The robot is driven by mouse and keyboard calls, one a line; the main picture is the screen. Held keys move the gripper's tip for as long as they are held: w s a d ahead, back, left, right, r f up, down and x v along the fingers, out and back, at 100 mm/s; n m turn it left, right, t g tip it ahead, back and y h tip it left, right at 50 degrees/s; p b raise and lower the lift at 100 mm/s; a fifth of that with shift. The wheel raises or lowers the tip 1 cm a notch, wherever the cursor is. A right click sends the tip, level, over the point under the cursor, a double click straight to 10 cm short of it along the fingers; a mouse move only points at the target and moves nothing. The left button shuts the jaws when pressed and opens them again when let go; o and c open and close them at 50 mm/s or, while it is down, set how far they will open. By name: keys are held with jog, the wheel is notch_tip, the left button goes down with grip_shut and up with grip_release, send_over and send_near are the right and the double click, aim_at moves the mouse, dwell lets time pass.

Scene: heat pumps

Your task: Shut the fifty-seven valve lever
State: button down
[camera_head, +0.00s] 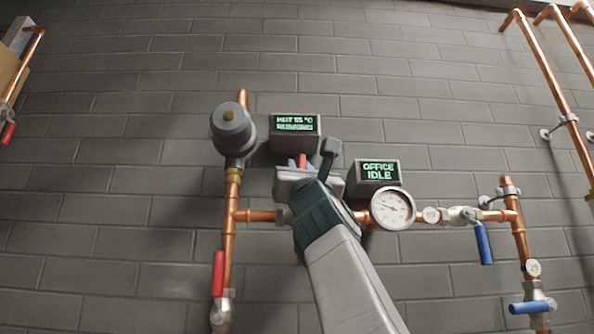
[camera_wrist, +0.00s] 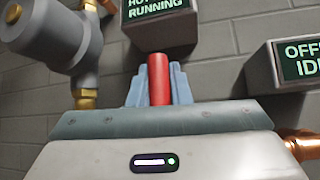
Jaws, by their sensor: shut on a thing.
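My gripper (camera_head: 297,163) is in front of the wall, just below the left display. In the wrist view its two blue-grey fingers (camera_wrist: 159,88) are shut on a red valve lever (camera_wrist: 158,75), one on each side. The lever points up between them, and its tip also shows in the head view (camera_head: 301,159). The valve body under this lever is hidden behind my gripper and arm.
A grey cylindrical actuator (camera_head: 233,128) and a copper riser stand close on the left, with another red lever (camera_head: 218,274) below. A gauge (camera_head: 393,209) and an OFFICE IDLE display (camera_head: 378,172) are close on the right. Blue levers (camera_head: 484,244) sit further right.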

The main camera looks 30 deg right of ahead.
jog(key=c, duration=1.3)
grip_release()
jog(key=shift+w+d+f, duration=0.1)
jog(key=shift+d, duration=0.1)
jog(key=shift+c, duration=0.2)
jog(key=shift+a, duration=0.15)
jog(key=b+v, duration=0.9)
jog(key=v, duration=0.4)
jog(key=shift+s+f, duration=0.2)
jog(key=shift+s, duration=0.15)
jog(key=shift+a, duration=0.1)
